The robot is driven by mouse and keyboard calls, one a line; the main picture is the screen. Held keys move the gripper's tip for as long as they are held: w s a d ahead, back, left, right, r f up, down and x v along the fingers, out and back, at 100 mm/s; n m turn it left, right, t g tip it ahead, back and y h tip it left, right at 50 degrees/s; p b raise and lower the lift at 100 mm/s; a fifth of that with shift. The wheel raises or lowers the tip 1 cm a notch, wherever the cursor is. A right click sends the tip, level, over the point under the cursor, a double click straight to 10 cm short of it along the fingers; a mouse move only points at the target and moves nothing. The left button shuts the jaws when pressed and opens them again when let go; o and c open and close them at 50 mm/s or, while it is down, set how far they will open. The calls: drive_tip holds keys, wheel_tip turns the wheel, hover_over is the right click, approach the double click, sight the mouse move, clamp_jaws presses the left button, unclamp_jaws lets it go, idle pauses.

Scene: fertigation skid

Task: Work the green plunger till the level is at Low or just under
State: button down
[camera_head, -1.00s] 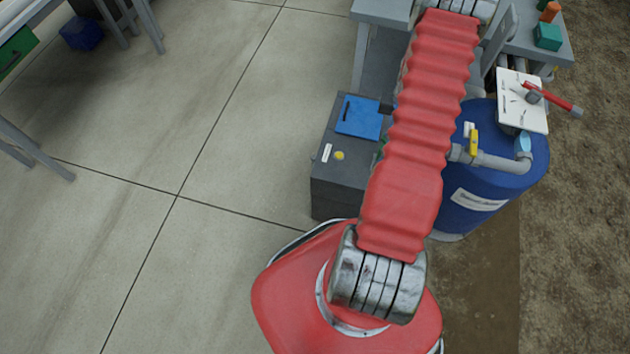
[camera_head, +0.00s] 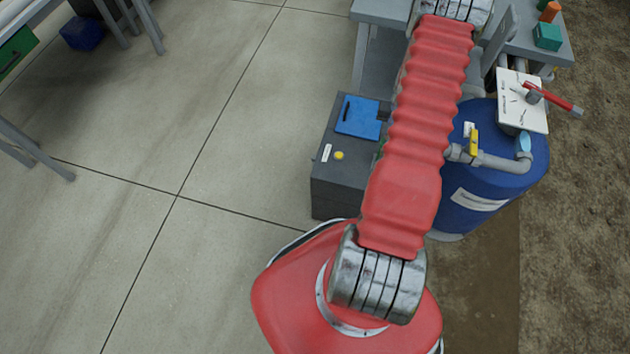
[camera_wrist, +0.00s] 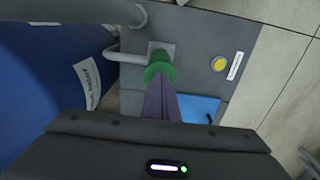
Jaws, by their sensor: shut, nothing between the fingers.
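The green plunger (camera_wrist: 159,68) shows in the wrist view, standing at a grey plate on top of the dark grey box (camera_wrist: 215,40). My gripper (camera_wrist: 160,85) is shut, with nothing between its fingers. Its dark fingers overlap the near side of the green plunger in the picture; I cannot tell whether they touch it. In the head view my red arm hides the plunger and my gripper is not seen. The same dark box (camera_head: 330,185) stands left of my arm there. No level or Low mark can be read in either view.
A blue drum (camera_head: 490,190) with a grey pipe and a yellow-handled valve (camera_head: 473,142) stands right of my arm. A white panel with a red lever (camera_head: 560,102) sits above it. A blue pad (camera_head: 359,116) lies on the box.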

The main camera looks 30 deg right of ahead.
wheel_tip(320, 180, up, 7)
drive_tip(key=shift+f, duration=0.15)
idle(0.8)
drive_tip(key=shift+f, duration=0.15)
idle(0.3)
drive_tip(key=shift+f, duration=3.25)
drive_tip(key=shift+r, duration=3.35)
drive_tip(key=shift+r, duration=0.1)
